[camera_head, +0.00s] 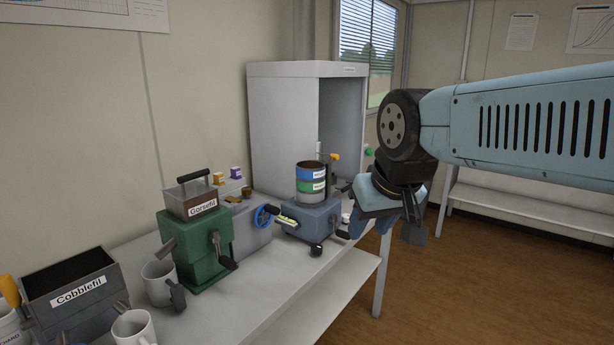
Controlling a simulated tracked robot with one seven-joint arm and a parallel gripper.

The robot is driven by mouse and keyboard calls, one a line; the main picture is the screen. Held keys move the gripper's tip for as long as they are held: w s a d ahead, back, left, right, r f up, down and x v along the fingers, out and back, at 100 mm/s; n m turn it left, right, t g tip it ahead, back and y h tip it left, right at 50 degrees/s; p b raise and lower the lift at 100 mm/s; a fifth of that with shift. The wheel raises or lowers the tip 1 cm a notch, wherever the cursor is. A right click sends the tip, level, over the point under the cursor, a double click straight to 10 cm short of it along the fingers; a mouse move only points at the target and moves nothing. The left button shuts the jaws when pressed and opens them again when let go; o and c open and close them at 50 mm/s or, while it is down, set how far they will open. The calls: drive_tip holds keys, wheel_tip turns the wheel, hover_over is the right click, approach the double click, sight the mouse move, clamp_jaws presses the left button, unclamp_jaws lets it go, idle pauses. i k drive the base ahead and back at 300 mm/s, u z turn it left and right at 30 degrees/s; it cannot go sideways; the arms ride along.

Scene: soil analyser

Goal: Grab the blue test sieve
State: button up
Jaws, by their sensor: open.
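The blue test sieve (302,173) is a round ring with a white label. It sits on top of a green sieve (302,186) in a stack on a blue-grey machine (307,216) on the bench. The top of the blue sieve looks open and dark inside. My gripper (384,228) is open, to the right of the stack and a little lower in the picture, apart from it. Its fingers point down, and nothing shows between them.
A grey cabinet (282,128) stands behind the sieves. A green machine with a "Gorsefil" hopper (203,208), a blue handwheel (265,216), mugs (158,283) and a "Cobblefil" hopper (78,291) stand to the left.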

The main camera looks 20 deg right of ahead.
sight(307, 170)
drive_tip(key=u, duration=0.05)
drive_tip(key=k, duration=0.4)
drive_tip(key=z, duration=0.35)
drive_tip(key=i, duration=1.45)
drive_tip(key=u, duration=0.35)
